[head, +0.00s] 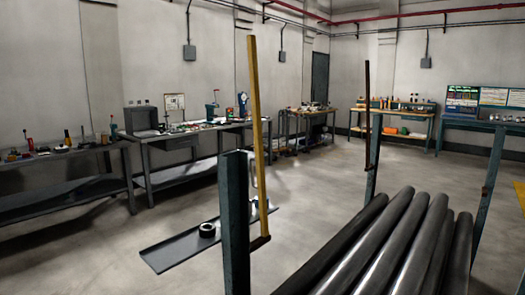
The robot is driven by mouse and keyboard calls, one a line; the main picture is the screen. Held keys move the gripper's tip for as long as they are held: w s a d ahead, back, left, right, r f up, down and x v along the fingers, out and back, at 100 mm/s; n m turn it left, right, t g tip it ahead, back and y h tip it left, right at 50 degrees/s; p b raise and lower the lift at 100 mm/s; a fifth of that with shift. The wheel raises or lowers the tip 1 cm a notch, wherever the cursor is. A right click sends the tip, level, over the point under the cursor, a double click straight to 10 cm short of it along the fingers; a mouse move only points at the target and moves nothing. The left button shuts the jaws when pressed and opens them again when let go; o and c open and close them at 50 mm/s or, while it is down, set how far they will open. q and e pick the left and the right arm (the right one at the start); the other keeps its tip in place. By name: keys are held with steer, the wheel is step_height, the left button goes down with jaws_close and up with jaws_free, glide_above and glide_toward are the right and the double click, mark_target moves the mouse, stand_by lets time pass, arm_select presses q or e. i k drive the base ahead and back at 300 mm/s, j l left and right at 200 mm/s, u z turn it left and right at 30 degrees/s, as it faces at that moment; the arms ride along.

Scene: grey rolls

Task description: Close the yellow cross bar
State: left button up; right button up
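The yellow cross bar (257,110) stands almost upright, leaning slightly, in the middle of the head view. Several grey rolls (400,240) lie side by side to the right of the post. A small pale shape shows just behind the bar, too unclear to identify. Neither of my grippers can be made out in this view.
Another teal post (373,165) with a dark upright bar (367,110) stands farther back; a third post (489,195) is at right. A dark flat plate (175,250) with a black ring (207,230) lies on the floor.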

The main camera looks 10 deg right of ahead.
mark_target(251, 38)
steer(key=i+j+z, duration=0.4)
steer(key=j, duration=0.3)
steer(key=i+j+z, duration=0.4)
steer(key=j, duration=0.4)
steer(key=i+j+z, duration=0.15)
steer(key=j+z, duration=0.25)
steer(key=j, duration=0.45)
steer(key=j+z, duration=0.45)
steer(key=j, duration=0.45)
steer(key=j+z, duration=0.4)
steer(key=j, duration=0.55)
steer(key=k, duration=0.05)
